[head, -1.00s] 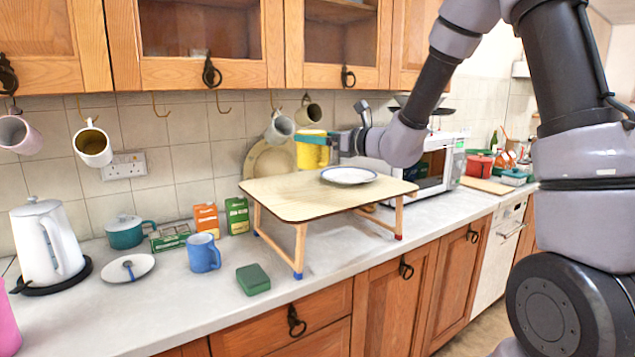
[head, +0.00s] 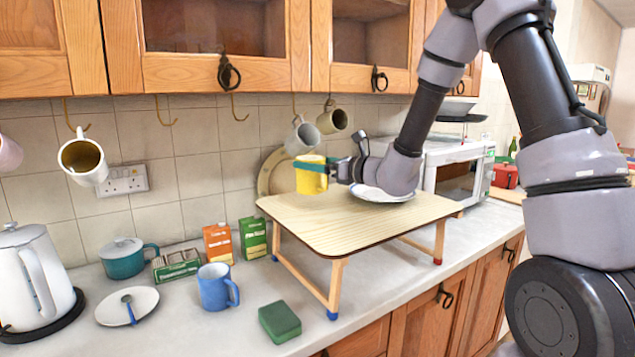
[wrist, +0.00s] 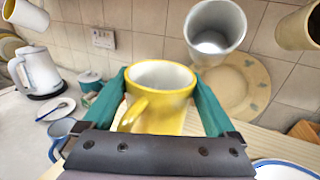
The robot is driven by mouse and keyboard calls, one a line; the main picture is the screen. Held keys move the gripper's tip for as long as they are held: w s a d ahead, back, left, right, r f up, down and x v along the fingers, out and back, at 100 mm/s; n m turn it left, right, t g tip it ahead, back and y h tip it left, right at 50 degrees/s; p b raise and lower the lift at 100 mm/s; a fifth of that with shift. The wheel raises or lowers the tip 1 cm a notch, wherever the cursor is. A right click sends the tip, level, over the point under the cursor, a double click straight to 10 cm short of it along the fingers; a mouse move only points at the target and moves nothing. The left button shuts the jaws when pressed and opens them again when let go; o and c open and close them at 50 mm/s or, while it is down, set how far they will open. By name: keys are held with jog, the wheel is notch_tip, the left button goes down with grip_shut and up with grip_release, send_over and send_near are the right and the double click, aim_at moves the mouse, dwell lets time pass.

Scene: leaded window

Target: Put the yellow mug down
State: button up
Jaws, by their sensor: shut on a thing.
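The yellow mug (head: 311,176) is held upright by my gripper (head: 326,167) near the back left of the small wooden folding table (head: 335,224). In the wrist view the mug (wrist: 163,100) sits between the two teal fingers of my gripper (wrist: 162,98), its handle toward the camera and its inside pale and empty. The mug is close to the tabletop, but I cannot tell whether its base touches it.
A white plate (head: 380,194) lies on the table behind my wrist. Mugs hang from hooks above, including a pale one (head: 301,138) close to the held mug. A blue mug (head: 216,288), green sponge (head: 280,321) and kettle (head: 38,270) stand on the counter. The table's front left is bare.

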aim_at(322, 181)
jog(key=shift+f, duration=2.1)
jog(key=shift+f, duration=0.1)
jog(key=o, duration=1.4)
jog(key=shift+f, duration=0.1)
jog(key=shift+c, duration=0.2)
